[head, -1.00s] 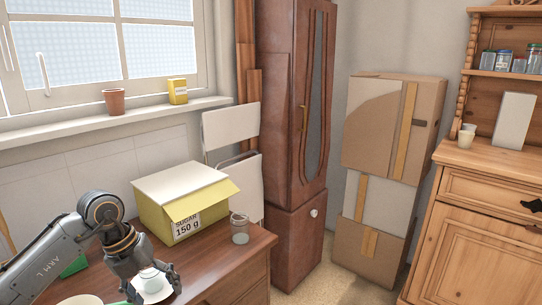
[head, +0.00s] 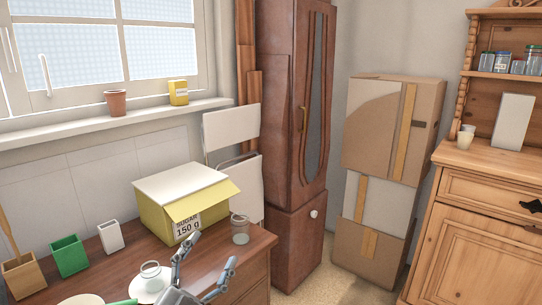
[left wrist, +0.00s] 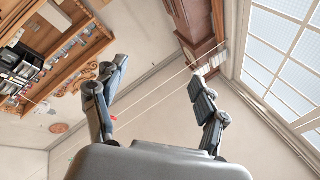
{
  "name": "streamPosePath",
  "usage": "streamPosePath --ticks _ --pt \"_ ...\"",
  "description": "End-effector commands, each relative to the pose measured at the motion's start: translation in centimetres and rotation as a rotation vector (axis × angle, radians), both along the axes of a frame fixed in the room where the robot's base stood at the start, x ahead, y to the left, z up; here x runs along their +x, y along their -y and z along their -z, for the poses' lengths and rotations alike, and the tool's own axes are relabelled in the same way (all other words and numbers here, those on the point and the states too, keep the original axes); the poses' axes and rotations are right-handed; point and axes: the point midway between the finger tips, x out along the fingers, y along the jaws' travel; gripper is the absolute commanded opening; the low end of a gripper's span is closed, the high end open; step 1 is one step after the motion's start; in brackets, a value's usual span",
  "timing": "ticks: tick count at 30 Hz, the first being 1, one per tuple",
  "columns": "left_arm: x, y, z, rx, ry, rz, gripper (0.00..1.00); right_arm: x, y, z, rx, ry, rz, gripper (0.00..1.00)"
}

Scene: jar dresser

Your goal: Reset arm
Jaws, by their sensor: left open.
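My left gripper (head: 214,248) is at the bottom of the head view, over the front of the wooden table. Its two fingers are spread with nothing between them. In the left wrist view the open left gripper (left wrist: 158,72) shows again, its fingers apart against the walls and ceiling. My right gripper is in neither view. A small glass jar (head: 150,271) stands on a white saucer (head: 139,290) left of the gripper. Another glass jar (head: 240,230) stands on the table beyond the gripper, apart from it.
A yellow sugar box (head: 155,213) stands at the back of the table (head: 112,262). Green (head: 70,256), white (head: 111,236) and wooden (head: 22,277) containers stand at the left. A wooden dresser (head: 475,225) is at the right, stacked cartons (head: 380,145) beside it. Floor between is clear.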

Motion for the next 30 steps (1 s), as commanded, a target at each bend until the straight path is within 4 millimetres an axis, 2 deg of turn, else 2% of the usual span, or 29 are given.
streamPosePath --ticks 1,3,5,6,8,9,12,15,18,26,30 --pt "-0.1 -2.0 2.4 -0.071 -0.113 -0.084 0.72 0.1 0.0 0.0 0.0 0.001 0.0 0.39" --pt "-0.6 -4.6 5.9 -0.148 -0.275 -0.198 0.72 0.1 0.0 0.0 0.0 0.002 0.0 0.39" --pt "-1.7 -6.6 9.5 -0.202 -0.429 -0.288 0.72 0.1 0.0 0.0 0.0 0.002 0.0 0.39" --pt "-2.8 -7.7 12.1 -0.23 -0.537 -0.342 0.72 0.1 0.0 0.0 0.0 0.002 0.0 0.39" --pt "-5.0 -9.0 15.9 -0.263 -0.703 -0.413 0.72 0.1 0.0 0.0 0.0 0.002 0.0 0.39" --pt "-6.7 -9.6 18.2 -0.279 -0.81 -0.453 0.72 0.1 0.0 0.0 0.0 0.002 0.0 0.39" --pt "-11.3 -10.3 22.9 -0.297 -1.047 -0.518 0.72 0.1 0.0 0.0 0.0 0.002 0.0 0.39" --pt "-15.5 -10.3 26.1 -0.299 -1.237 -0.553 0.72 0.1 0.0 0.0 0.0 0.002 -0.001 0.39" --pt "-19.3 -10.0 28.2 -0.294 -1.396 -0.568 0.72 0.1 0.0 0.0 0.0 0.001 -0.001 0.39" --pt "-28.3 -8.8 31.0 -0.259 -1.734 -0.563 0.72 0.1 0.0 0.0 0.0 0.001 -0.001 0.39" --pt "-26.9 -8.8 34.8 -0.251 -1.736 -0.568 0.72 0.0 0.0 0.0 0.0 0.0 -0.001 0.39"
